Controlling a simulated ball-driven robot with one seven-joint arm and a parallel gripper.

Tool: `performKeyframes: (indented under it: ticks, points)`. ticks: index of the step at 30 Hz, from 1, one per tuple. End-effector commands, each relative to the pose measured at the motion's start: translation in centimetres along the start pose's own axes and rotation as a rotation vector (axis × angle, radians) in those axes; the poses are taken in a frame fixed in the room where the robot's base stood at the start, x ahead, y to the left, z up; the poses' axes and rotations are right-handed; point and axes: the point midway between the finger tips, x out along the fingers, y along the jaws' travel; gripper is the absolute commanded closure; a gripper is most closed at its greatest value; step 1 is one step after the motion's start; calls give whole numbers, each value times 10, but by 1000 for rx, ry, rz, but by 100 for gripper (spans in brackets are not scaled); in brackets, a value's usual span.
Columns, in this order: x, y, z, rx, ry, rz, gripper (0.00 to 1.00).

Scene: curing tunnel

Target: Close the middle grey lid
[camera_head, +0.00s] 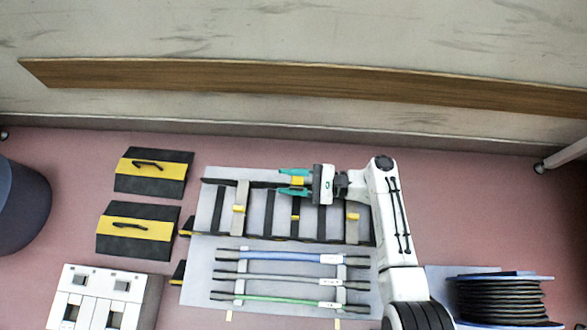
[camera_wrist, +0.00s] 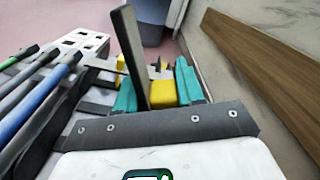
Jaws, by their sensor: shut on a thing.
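My gripper (camera_head: 295,182) is over the back edge of the dark-framed rack (camera_head: 376,238), its teal fingers pointing left. It is shut on a yellow tab (camera_head: 297,181), which also shows between the fingers in the wrist view (camera_wrist: 163,93). A dark grey slat (camera_wrist: 130,50) stands up steeply beside this tab in the wrist view; it looks like the middle lid, but its join to the tab is partly hidden. A left grey lid (camera_head: 241,194) and a right grey lid (camera_head: 352,230) lie across the rack, each with a yellow piece. Another yellow piece (camera_head: 296,217) sits in the middle bay.
Blue, grey and green cables (camera_head: 290,256) lie on a grey board just in front of the rack. Two black-and-yellow boxes (camera_head: 137,228) and a white socket block (camera_head: 101,290) stand left. A cable reel (camera_head: 498,297) is right. The wall is close behind.

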Motion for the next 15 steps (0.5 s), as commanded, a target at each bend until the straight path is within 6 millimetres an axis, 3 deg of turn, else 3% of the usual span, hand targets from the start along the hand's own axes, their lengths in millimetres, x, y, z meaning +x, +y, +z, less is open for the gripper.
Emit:
performKeyframes:
  ticks: [9, 15]
  points:
    - [-1, 21, 1, -265, 3, -3, 100]
    - [-1, 30, 0, -346, 3, -3, 100]
